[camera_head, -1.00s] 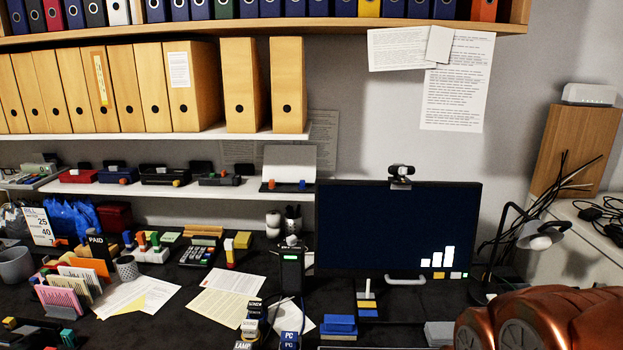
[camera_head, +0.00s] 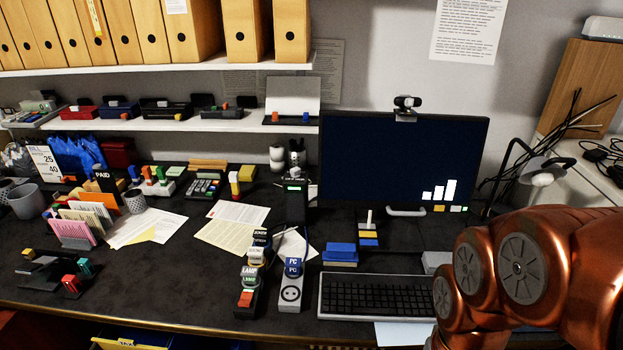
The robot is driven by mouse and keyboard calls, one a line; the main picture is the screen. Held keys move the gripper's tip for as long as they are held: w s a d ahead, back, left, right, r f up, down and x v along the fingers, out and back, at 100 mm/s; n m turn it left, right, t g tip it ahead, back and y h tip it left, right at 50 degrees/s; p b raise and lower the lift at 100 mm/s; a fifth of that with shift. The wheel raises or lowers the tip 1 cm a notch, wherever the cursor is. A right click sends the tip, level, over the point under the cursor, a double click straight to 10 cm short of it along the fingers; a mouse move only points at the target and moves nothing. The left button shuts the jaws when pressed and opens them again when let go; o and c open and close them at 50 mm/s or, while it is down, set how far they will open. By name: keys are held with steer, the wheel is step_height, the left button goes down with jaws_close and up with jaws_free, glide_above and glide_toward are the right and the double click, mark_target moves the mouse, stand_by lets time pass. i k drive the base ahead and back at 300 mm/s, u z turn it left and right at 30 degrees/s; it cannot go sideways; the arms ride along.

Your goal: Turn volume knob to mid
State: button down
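I cannot make out a volume knob for certain. A small black upright box (camera_head: 295,203) with a tiny green light stands left of the monitor, with a pale round thing on its top. The dark monitor (camera_head: 395,155) shows white bars of rising height at its lower right. My copper-coloured arm fills the lower right corner and covers part of the desk there. My gripper is outside the view.
A keyboard (camera_head: 375,296) lies in front of the monitor. A desk lamp (camera_head: 540,178) stands behind my arm. The front-left desk (camera_head: 160,275) has clear room.

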mark_target(295, 173)
steer(key=u, duration=0.5)
steer(key=k, duration=0.6)
steer(key=u, duration=1.35)
steer(key=i, duration=1.55)
steer(key=z, duration=0.9)
steer(key=i, duration=0.55)
steer(key=z, duration=0.6)
